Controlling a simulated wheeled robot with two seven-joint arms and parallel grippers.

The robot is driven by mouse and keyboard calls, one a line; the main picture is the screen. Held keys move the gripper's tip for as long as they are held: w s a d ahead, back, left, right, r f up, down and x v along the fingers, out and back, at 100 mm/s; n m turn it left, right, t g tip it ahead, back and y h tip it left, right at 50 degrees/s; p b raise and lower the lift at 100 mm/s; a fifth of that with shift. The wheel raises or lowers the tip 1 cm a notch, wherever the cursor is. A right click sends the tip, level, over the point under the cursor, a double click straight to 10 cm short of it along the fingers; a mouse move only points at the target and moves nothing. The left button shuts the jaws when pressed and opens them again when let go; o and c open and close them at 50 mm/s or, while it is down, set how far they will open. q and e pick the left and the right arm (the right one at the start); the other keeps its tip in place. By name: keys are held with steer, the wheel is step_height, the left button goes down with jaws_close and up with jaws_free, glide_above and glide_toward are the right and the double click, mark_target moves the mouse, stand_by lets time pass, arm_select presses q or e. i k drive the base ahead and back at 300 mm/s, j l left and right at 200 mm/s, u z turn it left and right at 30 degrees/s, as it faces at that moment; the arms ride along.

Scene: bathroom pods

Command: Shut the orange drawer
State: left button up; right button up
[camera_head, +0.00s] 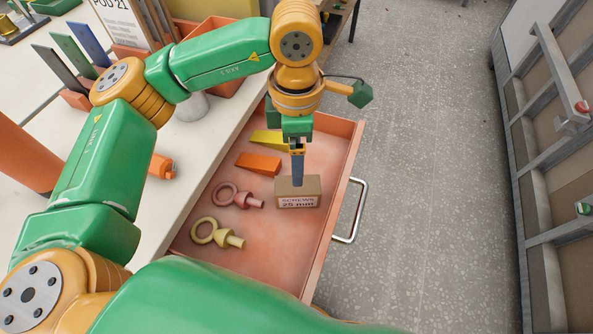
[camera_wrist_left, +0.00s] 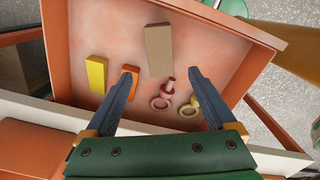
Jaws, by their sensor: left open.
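The orange drawer (camera_head: 272,253) is pulled out from under the worktop, with a metal bar handle (camera_head: 352,212) on its front panel at the right. It also shows in the left wrist view (camera_wrist_left: 216,52), where the handle is not clear. My left gripper (camera_head: 298,182) points down over the drawer, and its fingertips overlap the small brown box marked screws (camera_head: 298,202); I cannot tell whether they touch it. In the left wrist view the gripper's two fingers (camera_wrist_left: 163,80) are spread, with nothing held between them. My right gripper is out of view.
In the drawer lie a yellow wedge (camera_head: 267,138), an orange wedge (camera_head: 258,164), a pink ring-ended piece (camera_head: 240,199) and a yellow one (camera_head: 218,234). The white worktop (camera_head: 190,140) borders the drawer. Grey floor (camera_head: 425,150) right of the handle is clear, up to a rack (camera_head: 548,190).

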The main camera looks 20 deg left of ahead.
mark_target(287, 250)
steer(key=k+l, duration=0.35)
steer(key=l, duration=0.15)
steer(key=k+l, duration=0.35)
steer(key=l, duration=0.2)
